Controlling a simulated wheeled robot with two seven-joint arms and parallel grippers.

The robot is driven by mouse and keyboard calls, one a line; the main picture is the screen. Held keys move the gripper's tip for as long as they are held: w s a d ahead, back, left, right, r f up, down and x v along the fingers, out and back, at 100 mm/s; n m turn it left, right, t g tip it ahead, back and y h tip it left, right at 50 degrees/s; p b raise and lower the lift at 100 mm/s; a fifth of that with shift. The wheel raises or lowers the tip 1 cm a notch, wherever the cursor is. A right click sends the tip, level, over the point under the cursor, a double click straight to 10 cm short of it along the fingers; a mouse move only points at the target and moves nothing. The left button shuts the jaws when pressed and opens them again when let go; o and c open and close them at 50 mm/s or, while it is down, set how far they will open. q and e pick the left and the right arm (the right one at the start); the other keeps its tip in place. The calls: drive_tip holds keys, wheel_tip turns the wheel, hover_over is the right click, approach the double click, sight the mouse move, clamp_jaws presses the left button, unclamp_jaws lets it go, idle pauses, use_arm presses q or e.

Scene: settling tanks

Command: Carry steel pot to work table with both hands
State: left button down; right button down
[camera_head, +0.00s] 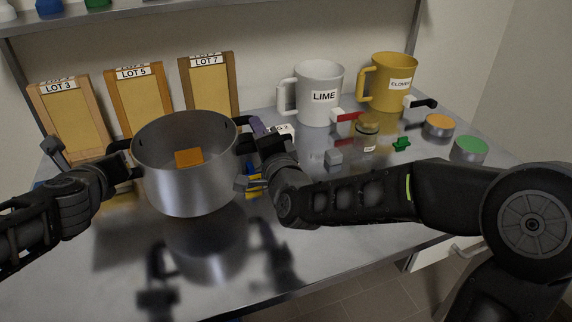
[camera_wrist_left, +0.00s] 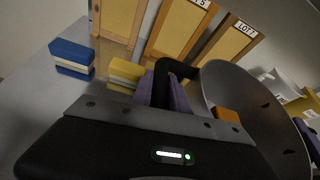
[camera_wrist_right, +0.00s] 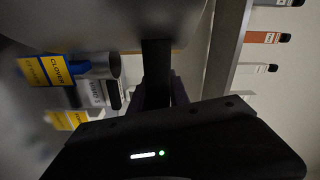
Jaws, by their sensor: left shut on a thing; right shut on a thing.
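The steel pot (camera_head: 190,190) is upright above the shiny metal work table (camera_head: 330,235), with its reflection below it. It appears raised, but the gap is hard to judge. An orange block (camera_head: 188,157) lies inside. My left gripper (camera_head: 128,168) is shut on the pot's left black handle; the left wrist view shows its purple fingers (camera_wrist_left: 168,92) at that handle beside the pot wall (camera_wrist_left: 245,90). My right gripper (camera_head: 255,145) is shut on the right handle, and its fingers also show in the right wrist view (camera_wrist_right: 160,92).
Framed lot boards (camera_head: 140,100) stand along the back left. A white LIME mug (camera_head: 318,92) and a yellow CLOVER mug (camera_head: 393,82) stand at the back. A jar (camera_head: 367,135), an orange-topped tin (camera_head: 438,125) and a green-topped tin (camera_head: 469,149) sit right. The front is clear.

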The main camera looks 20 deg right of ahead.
use_arm(q)
drive_tip(key=shift+r, duration=0.15)
use_arm(e)
drive_tip(key=shift+a+r, duration=0.1)
drive_tip(key=shift+r, duration=0.05)
